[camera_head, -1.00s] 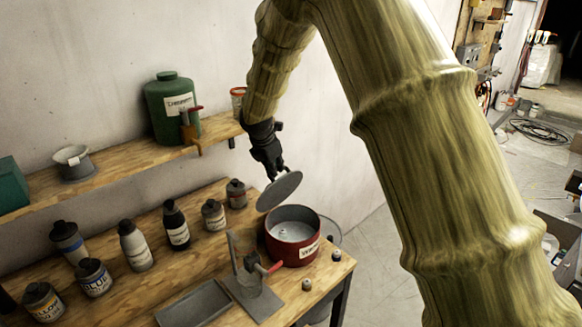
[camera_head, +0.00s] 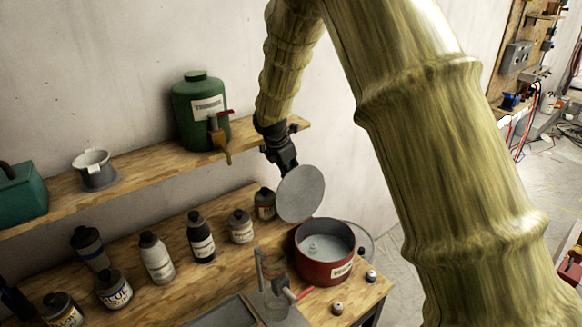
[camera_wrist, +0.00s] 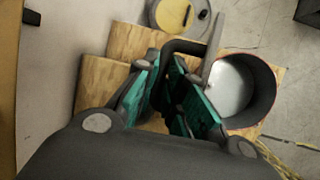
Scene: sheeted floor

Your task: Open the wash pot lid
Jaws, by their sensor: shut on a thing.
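The wash pot (camera_head: 325,262) is a red round pot with a white label, standing on the right end of the lower workbench. Its top is open and the pale inside shows; it also shows in the wrist view (camera_wrist: 262,105). The grey round lid (camera_head: 301,194) is off the pot, tilted steeply, above and left of the rim. My gripper (camera_head: 284,162) is shut on the lid's dark handle, seen between the teal finger pads (camera_wrist: 172,85) in the wrist view. There the lid (camera_wrist: 213,50) appears nearly edge-on beside the pot.
Several labelled bottles (camera_head: 201,240) stand in a row on the workbench (camera_head: 185,285), left of the pot. A clear vessel on a stand (camera_head: 274,285) is close in front. A shelf (camera_head: 140,172) above holds a green canister (camera_head: 201,110). Two small knobs (camera_head: 338,308) lie near the bench edge.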

